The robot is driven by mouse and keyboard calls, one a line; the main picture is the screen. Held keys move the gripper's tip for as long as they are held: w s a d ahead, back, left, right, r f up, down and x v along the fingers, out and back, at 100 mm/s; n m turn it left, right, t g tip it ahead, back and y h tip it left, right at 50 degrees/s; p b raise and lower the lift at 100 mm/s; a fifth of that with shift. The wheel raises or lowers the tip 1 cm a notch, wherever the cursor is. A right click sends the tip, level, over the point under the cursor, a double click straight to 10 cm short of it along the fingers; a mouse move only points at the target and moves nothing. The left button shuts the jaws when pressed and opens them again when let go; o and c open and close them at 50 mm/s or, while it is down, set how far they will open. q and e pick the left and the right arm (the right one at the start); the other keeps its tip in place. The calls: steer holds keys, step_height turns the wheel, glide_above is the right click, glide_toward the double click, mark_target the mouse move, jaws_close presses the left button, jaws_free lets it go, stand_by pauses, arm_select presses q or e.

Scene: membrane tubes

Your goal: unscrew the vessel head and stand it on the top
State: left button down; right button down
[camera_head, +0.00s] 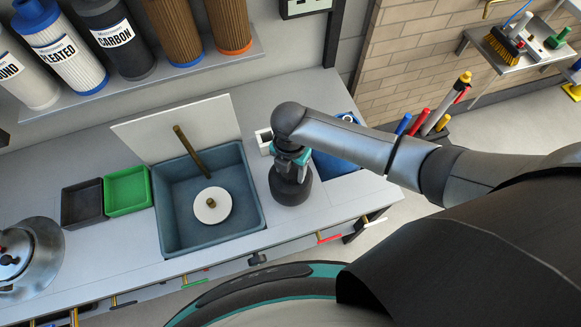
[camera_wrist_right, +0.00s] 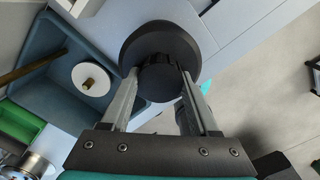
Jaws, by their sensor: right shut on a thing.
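A dark round head with a narrower knob (camera_head: 291,188) is at the counter top, just right of the sink. In the right wrist view the head (camera_wrist_right: 137,52) shows as a wide black disc with the knob towards me. My right gripper (camera_head: 291,172) comes down over it from above. Its two fingers (camera_wrist_right: 159,78) are shut on the knob, one on each side. The head looks upright and seems to rest on the grey counter top (camera_head: 330,100); its underside is hidden. I cannot make out the vessel it belongs to. My left gripper is in neither view.
Green (camera_head: 127,190) and black (camera_head: 82,203) trays and a metal kettle-like vessel (camera_head: 28,260) stand left. A blue bin (camera_head: 335,168) lies close right of the head.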

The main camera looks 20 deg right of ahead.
steer(key=shift+f+b, duration=0.7)
steer(key=shift+f, duration=0.8)
stand_by(1.9)
steer(key=shift+s+f, duration=0.15)
steer(key=shift+f, duration=0.05)
stand_by(0.7)
steer(key=shift+c, duration=1)
jaws_free()
steer(key=shift+o, duration=0.7)
steer(key=shift+d, duration=0.1)
steer(key=shift+s+d+f, duration=0.1)
